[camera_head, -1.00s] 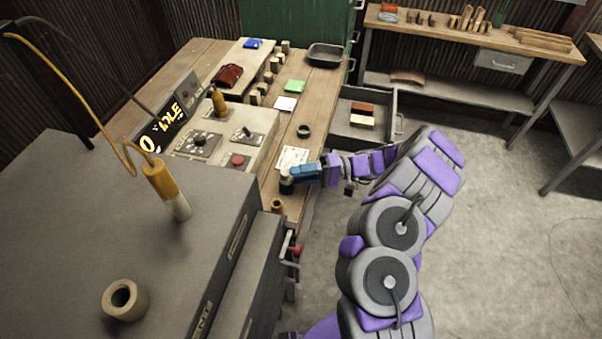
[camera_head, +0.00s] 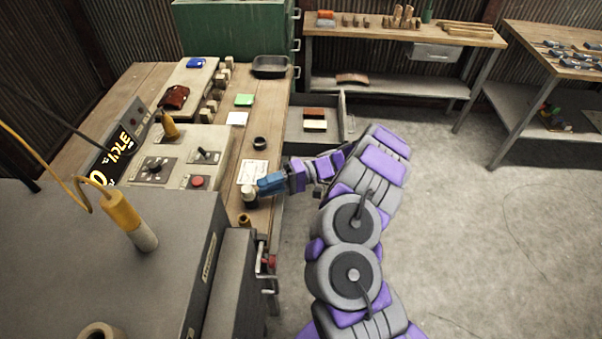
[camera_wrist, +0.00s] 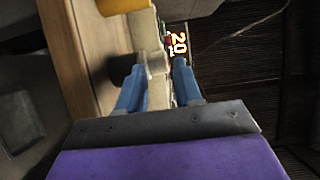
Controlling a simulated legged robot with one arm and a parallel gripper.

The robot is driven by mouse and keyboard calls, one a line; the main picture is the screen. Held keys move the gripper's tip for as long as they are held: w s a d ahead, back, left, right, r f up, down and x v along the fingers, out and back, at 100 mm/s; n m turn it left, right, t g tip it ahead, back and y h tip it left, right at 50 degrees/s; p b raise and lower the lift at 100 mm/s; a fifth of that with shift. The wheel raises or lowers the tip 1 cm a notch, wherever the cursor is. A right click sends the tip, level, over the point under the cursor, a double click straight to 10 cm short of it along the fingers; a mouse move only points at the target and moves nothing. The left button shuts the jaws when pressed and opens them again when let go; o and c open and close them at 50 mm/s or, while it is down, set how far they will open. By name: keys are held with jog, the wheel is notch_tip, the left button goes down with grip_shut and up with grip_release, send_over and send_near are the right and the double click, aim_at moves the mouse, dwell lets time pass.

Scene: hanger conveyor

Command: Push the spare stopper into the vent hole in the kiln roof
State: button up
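My gripper (camera_head: 258,189) is over the bench edge, its blue fingers on either side of a pale, cream-coloured piece that looks like the spare stopper (camera_head: 249,190). In the wrist view the pale piece (camera_wrist: 157,88) sits between the fingertips and appears gripped. A dark round part shows just below it; whether they touch is unclear. The kiln roof (camera_head: 60,260) is the grey surface at lower left. A beige ring collar (camera_head: 97,332) on the roof, probably around the vent hole, is cut off by the picture's bottom edge; its opening is barely visible.
A control panel (camera_head: 175,160) with knobs and a red button is beside the kiln. A small ochre piece (camera_head: 244,220) and a dark ring (camera_head: 260,143) are on the bench. The floor at right is clear.

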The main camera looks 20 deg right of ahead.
jog(key=shift+o, duration=0.5)
jog(key=d, duration=0.9)
jog(key=shift+w+d+f, duration=0.15)
jog(key=shift+w+d, duration=0.1)
jog(key=shift+d, duration=0.05)
jog(key=d, duration=0.3)
jog(key=shift+w+d+p, duration=0.1)
jog(key=shift+d+p, duration=0.25)
jog(key=shift+p, duration=0.05)
jog(key=shift+a, duration=0.1)
jog(key=shift+w+d+p, duration=0.1)
jog(key=shift+d+p, duration=1.25)
jog(key=shift+p, duration=2.15)
jog(key=shift+d, duration=0.2)
